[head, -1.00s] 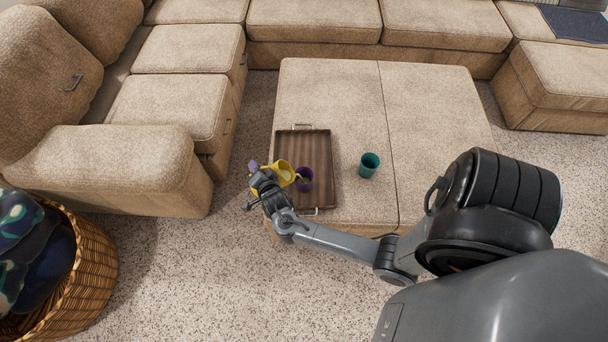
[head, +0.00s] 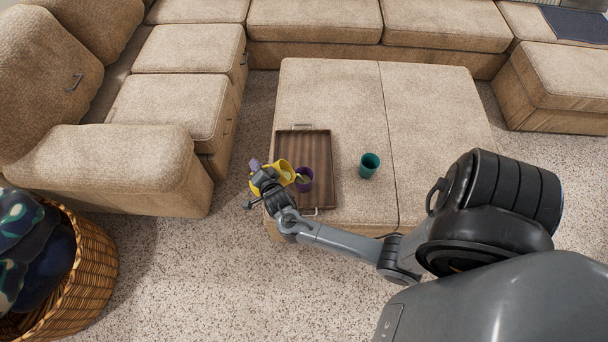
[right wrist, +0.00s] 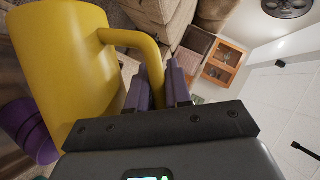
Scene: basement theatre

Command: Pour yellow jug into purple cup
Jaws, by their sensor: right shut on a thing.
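The yellow jug (head: 285,170) is held by my right gripper (head: 256,169) above the near left corner of the tray. It is tilted, with its mouth toward the purple cup (head: 304,179), which stands just right of it on the tray. In the right wrist view the yellow jug (right wrist: 75,60) fills the left side, and the purple fingers of my right gripper (right wrist: 163,85) are shut on its handle. The purple cup (right wrist: 28,130) shows partly behind the jug there. Whether anything is flowing is too small to tell. My left gripper is not in view.
The brown wooden tray (head: 317,155) lies on the beige ottoman (head: 425,125). A teal cup (head: 369,165) stands on the ottoman right of the tray. Beige sofas surround the back and left. A wicker basket (head: 88,280) with dark cloth stands at the lower left.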

